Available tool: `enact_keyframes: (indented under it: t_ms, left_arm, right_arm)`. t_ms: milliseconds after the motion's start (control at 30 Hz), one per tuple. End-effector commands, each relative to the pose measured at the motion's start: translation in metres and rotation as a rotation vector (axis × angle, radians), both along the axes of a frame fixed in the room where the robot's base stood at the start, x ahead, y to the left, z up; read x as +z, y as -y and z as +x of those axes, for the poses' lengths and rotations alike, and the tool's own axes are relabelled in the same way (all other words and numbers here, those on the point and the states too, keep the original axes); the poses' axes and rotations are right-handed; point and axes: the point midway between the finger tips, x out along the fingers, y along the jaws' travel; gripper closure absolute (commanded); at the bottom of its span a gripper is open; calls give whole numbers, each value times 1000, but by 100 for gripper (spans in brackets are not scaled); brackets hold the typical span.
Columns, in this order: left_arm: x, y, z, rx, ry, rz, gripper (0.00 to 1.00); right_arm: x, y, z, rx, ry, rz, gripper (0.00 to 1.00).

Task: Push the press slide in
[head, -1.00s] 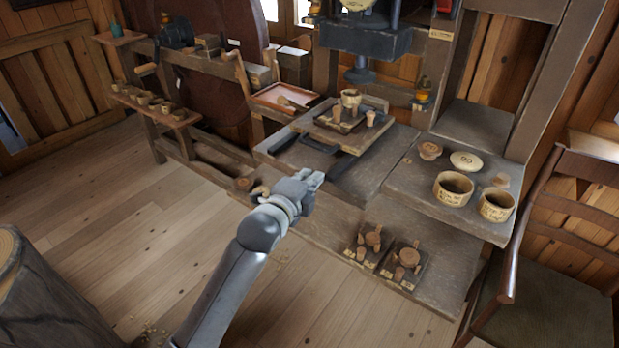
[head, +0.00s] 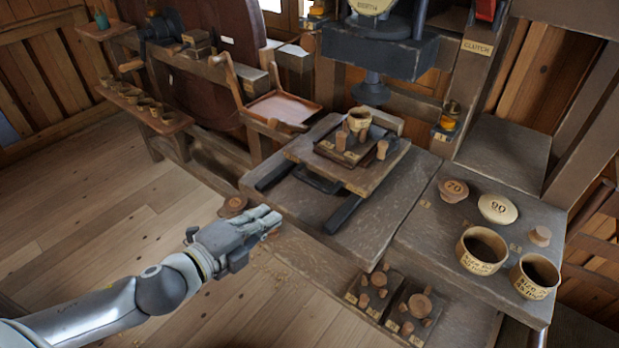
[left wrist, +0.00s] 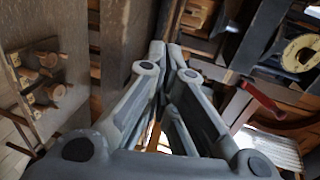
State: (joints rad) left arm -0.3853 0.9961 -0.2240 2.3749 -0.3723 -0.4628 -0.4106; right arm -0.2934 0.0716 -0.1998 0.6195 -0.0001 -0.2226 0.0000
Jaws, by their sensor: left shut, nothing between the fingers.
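The press slide (head: 305,153) is a wooden board on two dark rails (head: 345,212) on the bench. A dark handle shows at its front edge. It carries a small dark tray with wooden pieces and a cup (head: 359,118). The press ram (head: 370,92) hangs above and behind these pieces. My left gripper (head: 275,219) is shut and empty, in front of the slide and apart from it. In the left wrist view the gripper's fingers (left wrist: 171,52) are close together with nothing between them. My right gripper is not in view.
Two labelled cups (head: 482,252) and round lids (head: 498,208) stand on the right shelf. Small trays of turned pieces (head: 372,290) lie on the lower front ledge. Open floor lies at left.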

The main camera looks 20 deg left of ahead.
Motion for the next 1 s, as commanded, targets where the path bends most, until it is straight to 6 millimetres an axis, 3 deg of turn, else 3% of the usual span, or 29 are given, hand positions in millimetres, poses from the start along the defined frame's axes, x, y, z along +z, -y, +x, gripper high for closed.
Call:
enact_keyframes:
  t_ms: [233,667,1000]
  left_arm:
    - [-1,4,14,3,2,-3,100]
    - [-11,20,61,3,2,-2,100]
    - [-21,37,108,2,2,-2,100]
  right_arm:
    - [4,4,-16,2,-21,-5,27]
    - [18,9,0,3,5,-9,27]
    - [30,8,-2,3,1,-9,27]
